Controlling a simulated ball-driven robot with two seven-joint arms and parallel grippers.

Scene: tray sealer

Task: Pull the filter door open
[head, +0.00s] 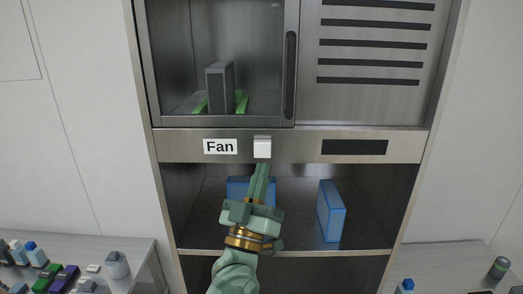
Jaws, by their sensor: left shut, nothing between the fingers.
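The door (218,50) is a metal-framed see-through panel at the upper left of the cabinet, and it looks shut. Its dark upright handle (291,75) is on the door's right edge. Behind the panel, a dark grey block (219,88) stands between green rails. My left gripper (263,168) is in front of the cabinet, below the handle, with its shut, empty fingers pointing up. Its tips are just under the white square button; whether they touch it I cannot tell. My right gripper is out of view.
A metal strip carries a "Fan" label (221,147), the white button (262,147) and a dark display (354,147). A slotted panel (370,60) is right of the door. Blue boxes (331,211) stand on the open shelf below. Side counters (135,260) hold small items.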

